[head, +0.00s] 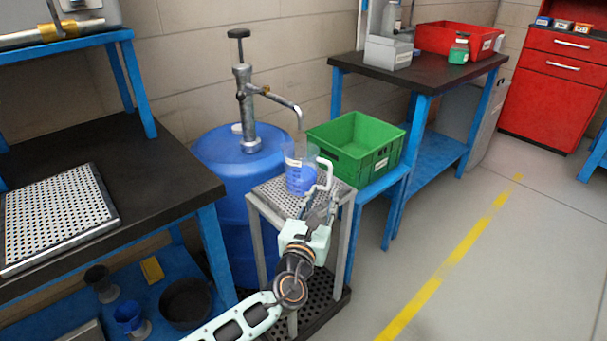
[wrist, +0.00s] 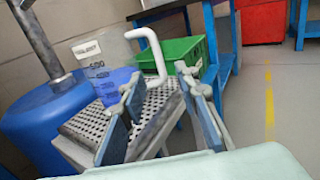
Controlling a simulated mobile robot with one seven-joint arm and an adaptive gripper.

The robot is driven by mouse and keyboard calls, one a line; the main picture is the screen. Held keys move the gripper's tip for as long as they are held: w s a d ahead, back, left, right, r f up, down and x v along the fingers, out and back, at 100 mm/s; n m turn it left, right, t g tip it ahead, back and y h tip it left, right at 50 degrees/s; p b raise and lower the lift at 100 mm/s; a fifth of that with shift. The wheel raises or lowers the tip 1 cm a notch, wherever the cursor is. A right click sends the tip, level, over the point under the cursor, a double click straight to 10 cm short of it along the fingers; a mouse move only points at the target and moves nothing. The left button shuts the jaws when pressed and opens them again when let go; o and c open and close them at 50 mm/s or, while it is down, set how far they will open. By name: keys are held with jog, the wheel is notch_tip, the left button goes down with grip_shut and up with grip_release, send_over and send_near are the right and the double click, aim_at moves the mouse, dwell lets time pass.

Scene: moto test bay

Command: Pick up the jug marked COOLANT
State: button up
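A clear jug (head: 299,168) with blue liquid and a white handle stands upright on a small perforated stand (head: 268,198). In the wrist view the jug (wrist: 101,62) shows volume marks and a white label whose writing I cannot read. Its white handle (wrist: 153,52) faces my gripper. My gripper (head: 325,202) is at the stand's right side, near the handle. In the wrist view my gripper (wrist: 157,80) is open, with its two fingers apart and the handle's line between them. Nothing is held. I cannot tell whether a finger touches the handle.
A blue drum (head: 228,160) with a hand pump (head: 243,95) stands behind the stand, its spout near the jug. A green crate (head: 348,150) is close at the right. A black-topped bench (head: 150,170) is at the left. The floor (head: 480,270) at the right is clear.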

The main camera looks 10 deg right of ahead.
aim_at(329, 181)
jog(key=shift+b+x, duration=1)
jog(key=shift+x, duration=3.05)
jog(key=shift+c, duration=0.4)
grip_shut()
jog(key=shift+r, duration=0.1)
